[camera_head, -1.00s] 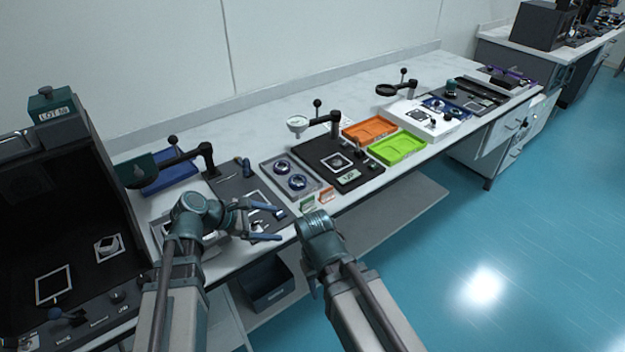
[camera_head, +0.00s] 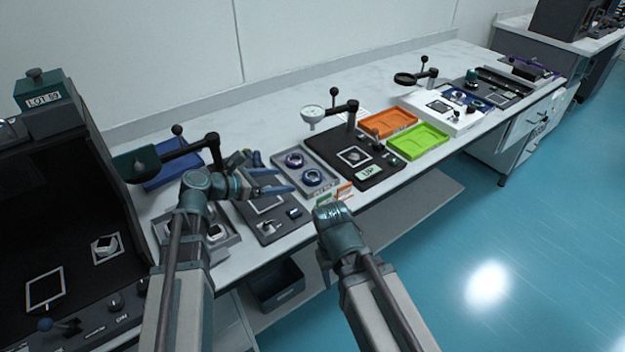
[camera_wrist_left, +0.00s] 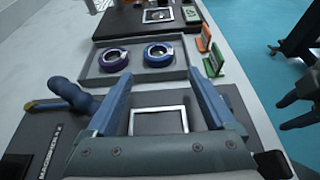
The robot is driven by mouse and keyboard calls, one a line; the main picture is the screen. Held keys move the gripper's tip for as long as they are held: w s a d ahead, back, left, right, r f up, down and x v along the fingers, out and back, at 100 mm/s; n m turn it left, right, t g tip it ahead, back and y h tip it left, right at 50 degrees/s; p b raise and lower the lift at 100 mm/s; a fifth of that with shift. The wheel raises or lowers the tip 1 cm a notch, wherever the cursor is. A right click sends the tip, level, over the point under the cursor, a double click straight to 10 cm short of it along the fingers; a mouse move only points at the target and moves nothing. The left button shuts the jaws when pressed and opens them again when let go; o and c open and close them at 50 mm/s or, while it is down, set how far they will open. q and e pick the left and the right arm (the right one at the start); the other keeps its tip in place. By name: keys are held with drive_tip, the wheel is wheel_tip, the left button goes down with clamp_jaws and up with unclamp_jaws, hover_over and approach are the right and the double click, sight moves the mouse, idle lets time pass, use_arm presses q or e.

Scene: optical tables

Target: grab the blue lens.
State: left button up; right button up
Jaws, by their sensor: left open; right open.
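The blue lens (camera_head: 312,178) is a ring in a grey tray (camera_head: 331,190), nearer the table's front edge than a purple ring lens (camera_head: 294,160). In the left wrist view the blue lens (camera_wrist_left: 158,54) is on the right of the tray, with the purple lens (camera_wrist_left: 113,60) on its left. My left gripper (camera_head: 285,180) is open and empty, its fingers pointing at the tray's near side. In the wrist view its fingertips (camera_wrist_left: 160,76) are apart, short of the blue lens and roughly in line with it. My right gripper (camera_wrist_left: 300,92) is open beyond the table's front edge.
A dark mat with a white square frame (camera_wrist_left: 158,121) lies below my left gripper. A blue-handled tool (camera_wrist_left: 72,94) lies left of it. Small green and orange cards (camera_head: 344,191) stand beside the tray.

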use_arm(q)
drive_tip(key=b, duration=0.2)
approach(313, 174)
drive_tip(key=x, duration=0.3)
drive_tip(key=shift+s+f, duration=0.2)
drive_tip(key=shift+s, duration=0.05)
drive_tip(key=b+x, duration=0.1)
drive_tip(key=x, duration=0.4)
drive_tip(key=shift+w, duration=0.25)
drive_tip(key=shift+r, duration=0.1)
drive_tip(key=c, duration=1.2)
drive_tip(key=shift+r, duration=0.15)
wheel_tip(313, 174, up, 10)
drive_tip(key=p, duration=1)
